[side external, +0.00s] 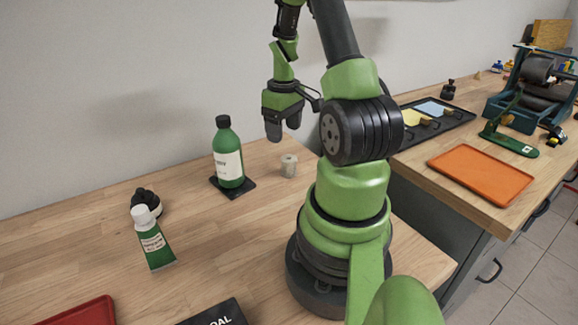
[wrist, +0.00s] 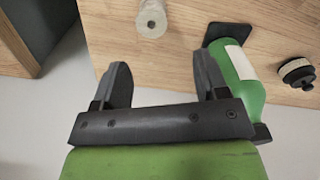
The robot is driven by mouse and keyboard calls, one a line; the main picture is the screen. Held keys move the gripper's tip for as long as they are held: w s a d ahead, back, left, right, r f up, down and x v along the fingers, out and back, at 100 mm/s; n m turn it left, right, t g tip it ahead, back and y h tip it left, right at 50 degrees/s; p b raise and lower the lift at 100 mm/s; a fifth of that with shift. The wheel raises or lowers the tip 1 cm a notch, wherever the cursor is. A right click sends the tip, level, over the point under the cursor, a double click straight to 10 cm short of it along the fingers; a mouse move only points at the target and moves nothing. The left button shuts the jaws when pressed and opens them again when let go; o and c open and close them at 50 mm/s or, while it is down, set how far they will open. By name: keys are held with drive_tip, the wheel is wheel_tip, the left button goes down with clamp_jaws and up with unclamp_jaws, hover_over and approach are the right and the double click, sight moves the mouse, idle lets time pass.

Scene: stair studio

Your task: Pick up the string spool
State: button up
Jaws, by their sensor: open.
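The string spool (side external: 289,166) is a small pale cylinder standing upright on the wooden table, right of the green bottle. In the wrist view the spool (wrist: 152,20) shows near the top edge, beyond my fingertips and apart from them. My gripper (side external: 274,137) hangs above the table, higher than the spool and slightly to its left. In the wrist view my gripper (wrist: 160,78) has its two dark fingers spread wide with nothing between them.
A green bottle (side external: 228,158) with a white label stands on a dark square pad (side external: 233,187) close beside the spool. A black round item (side external: 148,201) and a green tube (side external: 154,243) are farther left. A wall runs behind the table.

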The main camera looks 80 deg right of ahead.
sight(289, 158)
drive_tip(key=f, duration=0.7)
drive_tip(key=s+f, duration=0.1)
drive_tip(key=f, duration=0.2)
drive_tip(key=shift+d+f, duration=0.35)
drive_tip(key=shift+d, duration=0.05)
drive_tip(key=c, duration=0.9)
